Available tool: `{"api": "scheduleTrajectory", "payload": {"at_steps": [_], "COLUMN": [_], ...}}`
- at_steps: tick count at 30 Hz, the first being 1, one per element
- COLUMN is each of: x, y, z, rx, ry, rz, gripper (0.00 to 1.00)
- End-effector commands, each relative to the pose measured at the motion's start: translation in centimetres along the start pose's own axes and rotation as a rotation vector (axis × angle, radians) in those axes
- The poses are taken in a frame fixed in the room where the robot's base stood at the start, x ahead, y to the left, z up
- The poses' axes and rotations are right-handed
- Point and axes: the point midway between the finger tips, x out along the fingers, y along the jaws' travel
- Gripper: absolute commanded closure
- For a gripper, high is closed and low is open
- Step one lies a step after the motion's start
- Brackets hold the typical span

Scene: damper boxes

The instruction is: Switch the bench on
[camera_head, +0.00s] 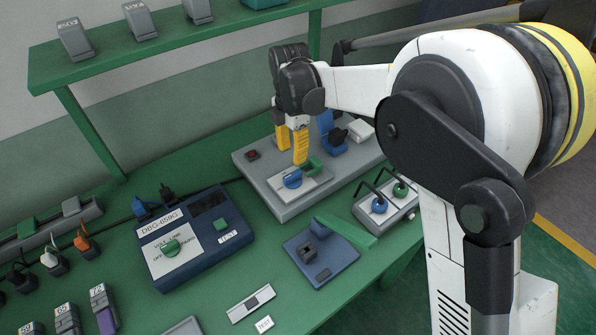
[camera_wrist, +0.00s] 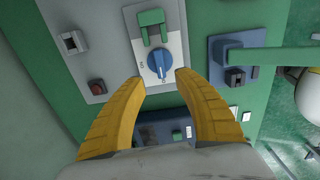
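A grey bench unit (camera_head: 272,198) stands on the green table. On its white plate (camera_head: 316,184) is a blue rotary knob (camera_head: 292,179). The knob also shows in the wrist view (camera_wrist: 158,62), its white mark towards the lower side of the plate, with small lettering beside it. My gripper (camera_head: 292,156) is above the unit, close to the knob. In the wrist view my yellow fingers (camera_wrist: 160,78) are apart with nothing between the tips, and the knob lies just beyond them. A green piece (camera_wrist: 152,26) sits on the same plate. A dark red button (camera_head: 252,155) is on the unit's left.
A blue DBG-659G tester (camera_head: 205,229) with a green knob (camera_head: 170,245) stands at left. A green shelf (camera_head: 165,45) crosses the back.

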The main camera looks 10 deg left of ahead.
Motion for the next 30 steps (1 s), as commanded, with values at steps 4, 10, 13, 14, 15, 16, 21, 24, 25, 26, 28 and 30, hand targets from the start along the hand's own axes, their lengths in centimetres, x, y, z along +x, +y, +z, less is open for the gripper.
{"api": "scheduleTrajectory", "payload": {"at_steps": [4, 10, 13, 14, 15, 16, 21, 24, 25, 26, 28, 30], "x": [3.0, 7.0, 8.4, 8.7, 9.1, 9.3, 9.8, 9.8, 9.8, 9.8, 9.8, 9.8], "y": [0.0, 0.0, 0.0, 0.0, 0.0, 0.0, -0.1, -0.1, -0.1, -0.1, -0.1, -0.1], "z": [0.1, 0.1, 0.1, 0.1, 0.1, 0.1, 0.1, 0.1, 0.1, 0.1, 0.1, 0.1], "rx": [0.003, 0.005, 0.005, 0.005, 0.005, 0.005, 0.006, 0.006, 0.006, 0.006, 0.006, 0.006], "ry": [0.0, 0.0, -0.001, -0.001, -0.001, -0.001, -0.001, -0.001, -0.001, -0.001, -0.001, -0.001], "rz": [0.001, 0.002, 0.002, 0.002, 0.002, 0.002, 0.002, 0.002, 0.002, 0.002, 0.002, 0.002], "gripper": [0.62, 0.62, 0.62, 0.62, 0.62, 0.62, 0.62, 0.62, 0.62, 0.62, 0.69, 0.91]}}
